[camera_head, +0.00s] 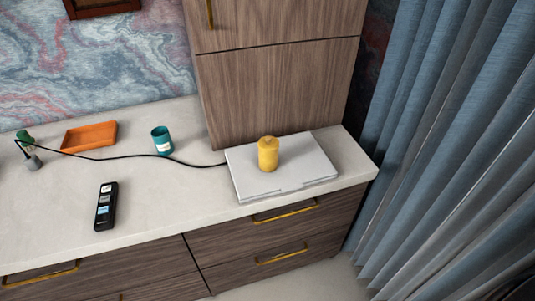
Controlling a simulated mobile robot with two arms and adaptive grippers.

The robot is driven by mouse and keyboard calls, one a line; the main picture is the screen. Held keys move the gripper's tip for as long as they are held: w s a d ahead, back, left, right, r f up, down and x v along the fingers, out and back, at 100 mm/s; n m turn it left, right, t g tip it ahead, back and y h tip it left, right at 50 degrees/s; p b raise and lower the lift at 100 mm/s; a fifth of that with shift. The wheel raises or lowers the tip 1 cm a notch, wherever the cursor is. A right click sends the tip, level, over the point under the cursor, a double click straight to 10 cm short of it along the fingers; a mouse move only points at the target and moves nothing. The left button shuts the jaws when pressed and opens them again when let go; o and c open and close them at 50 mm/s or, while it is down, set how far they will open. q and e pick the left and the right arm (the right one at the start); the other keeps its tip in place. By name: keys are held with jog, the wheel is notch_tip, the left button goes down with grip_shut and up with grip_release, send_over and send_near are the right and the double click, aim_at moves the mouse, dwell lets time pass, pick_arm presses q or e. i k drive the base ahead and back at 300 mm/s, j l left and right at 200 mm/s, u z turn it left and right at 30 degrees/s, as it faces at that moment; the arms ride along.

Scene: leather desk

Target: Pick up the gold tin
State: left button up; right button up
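A gold, yellow cylindrical tin (268,154) stands upright on a closed silver laptop (290,180) at the right end of the pale countertop (150,205). Nothing covers the tin. Neither of my grippers shows in the head view.
A black remote-like device (105,206) lies at the front left. A teal cup-like container (162,140) and an orange tray (89,137) stand farther back. A black cable (120,158) runs to the laptop. A wooden cabinet (280,85) rises behind it; blue curtains (445,150) hang right.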

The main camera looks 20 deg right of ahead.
aim_at(269, 162)
jog(key=j+z, duration=1.2)
jog(key=k+j, duration=0.05)
